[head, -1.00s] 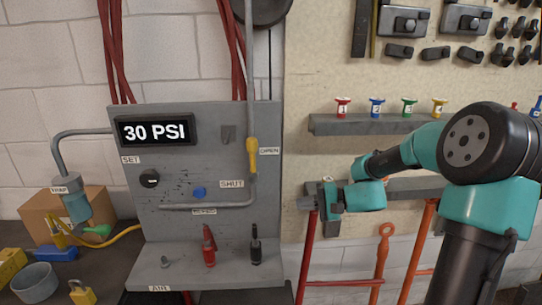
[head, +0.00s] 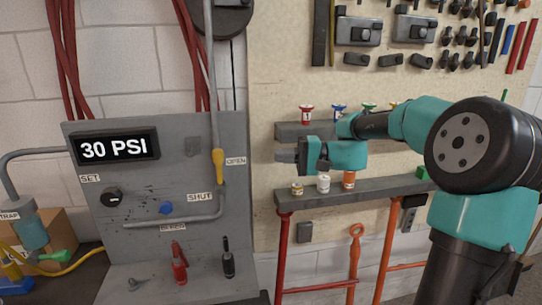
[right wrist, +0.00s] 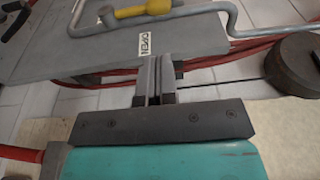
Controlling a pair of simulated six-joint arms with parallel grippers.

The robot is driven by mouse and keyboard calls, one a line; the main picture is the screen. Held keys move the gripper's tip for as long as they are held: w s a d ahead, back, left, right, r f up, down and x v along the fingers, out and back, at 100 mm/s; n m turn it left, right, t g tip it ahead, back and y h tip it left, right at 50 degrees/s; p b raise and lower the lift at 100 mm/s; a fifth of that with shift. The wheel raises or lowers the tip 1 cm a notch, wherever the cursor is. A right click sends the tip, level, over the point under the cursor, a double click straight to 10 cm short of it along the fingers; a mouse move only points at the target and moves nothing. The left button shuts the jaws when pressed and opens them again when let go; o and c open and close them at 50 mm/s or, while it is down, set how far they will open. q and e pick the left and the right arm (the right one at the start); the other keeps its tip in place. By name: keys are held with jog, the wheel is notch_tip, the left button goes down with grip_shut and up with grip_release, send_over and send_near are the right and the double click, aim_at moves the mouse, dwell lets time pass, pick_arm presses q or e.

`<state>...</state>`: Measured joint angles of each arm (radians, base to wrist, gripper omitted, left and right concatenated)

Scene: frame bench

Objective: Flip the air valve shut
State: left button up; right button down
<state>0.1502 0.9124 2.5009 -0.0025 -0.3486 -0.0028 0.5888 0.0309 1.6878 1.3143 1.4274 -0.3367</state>
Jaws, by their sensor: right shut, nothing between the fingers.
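The air valve has a yellow handle (head: 218,164) on a grey pipe at the right side of the grey panel (head: 130,240). The handle hangs along the pipe, beside the OPEN label (head: 236,161); the SHUT label (head: 200,197) is lower left of it. My right gripper (head: 278,156) is shut and empty, to the right of the panel and apart from the handle. In the right wrist view the shut fingers (right wrist: 159,66) point at the panel edge near the OPEN label, with the yellow handle (right wrist: 143,10) beyond them. My left gripper is not in view.
The panel display (head: 117,148) reads 30 PSI. A black knob (head: 111,197) and a blue knob (head: 166,208) sit on the panel. Shelves with small coloured items (head: 323,183) are behind my right arm. Red hoses (head: 65,70) hang above the panel.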

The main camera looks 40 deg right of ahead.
send_near(219, 169)
jog(key=w+a+r, duration=0.3)
jog(key=w+a, duration=0.1)
jog(key=shift+w+a+r, duration=0.15)
jog(key=shift+w+r, duration=0.05)
jog(key=shift+a, duration=0.15)
dwell(0.4)
